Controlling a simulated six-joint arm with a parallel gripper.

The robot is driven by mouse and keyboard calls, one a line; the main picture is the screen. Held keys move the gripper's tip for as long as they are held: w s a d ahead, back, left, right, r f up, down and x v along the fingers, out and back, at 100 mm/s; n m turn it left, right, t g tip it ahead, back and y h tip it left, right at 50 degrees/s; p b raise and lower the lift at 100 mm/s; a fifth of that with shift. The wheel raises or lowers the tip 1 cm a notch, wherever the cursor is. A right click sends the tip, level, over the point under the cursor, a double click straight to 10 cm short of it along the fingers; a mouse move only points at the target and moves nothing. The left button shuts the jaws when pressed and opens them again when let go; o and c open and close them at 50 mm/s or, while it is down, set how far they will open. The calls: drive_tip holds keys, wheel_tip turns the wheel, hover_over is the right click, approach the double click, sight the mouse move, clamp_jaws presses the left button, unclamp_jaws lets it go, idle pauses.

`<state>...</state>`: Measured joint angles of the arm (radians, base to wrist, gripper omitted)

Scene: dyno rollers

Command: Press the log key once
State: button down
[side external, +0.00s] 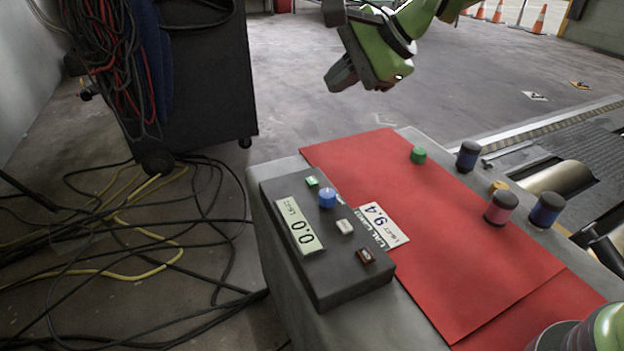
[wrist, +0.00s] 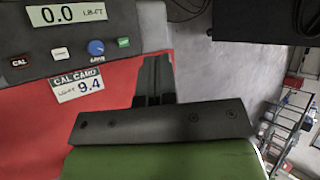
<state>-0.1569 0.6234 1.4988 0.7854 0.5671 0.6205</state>
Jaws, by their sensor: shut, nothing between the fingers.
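The dark control box (side external: 330,270) sits on the bench, its display (side external: 300,226) reading 0.0. On its top are a green key (side external: 312,182), a blue knob (side external: 327,197), a pale key (side external: 345,227) and a dark red key (side external: 366,256). In the wrist view the dark red key (wrist: 19,62) reads CAL; the marks on the green key (wrist: 123,42) and the pale key (wrist: 55,56) are too small to read, so I cannot tell which is log. My gripper (side external: 338,80) is shut and empty, high above and behind the box, touching nothing.
A cal card (side external: 384,224) reading 9.4 lies by the box on the red mat (side external: 440,230). Dark cylinders (side external: 468,155) (side external: 547,210), a pink-and-dark one (side external: 501,207) and a green piece (side external: 418,155) stand to the right. A cart (side external: 190,90) stands at the left. The air above the box is clear.

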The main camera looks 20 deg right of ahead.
sight(312, 182)
drive_tip(key=w+a+f+m, duration=0.2)
drive_tip(key=w+f+m, duration=0.1)
drive_tip(key=f, duration=0.5)
drive_tip(key=shift+w+a+f+m, duration=0.3)
drive_tip(key=shift+w+f, duration=0.05)
drive_tip(key=shift+w, duration=0.35)
drive_tip(key=shift+f, duration=4.4)
drive_tip(key=shift+f, duration=0.1)
drive_tip(key=shift+f, duration=0.3)
drive_tip(key=shift+f, duration=0.4)
drive_tip(key=shift+r, duration=0.8)
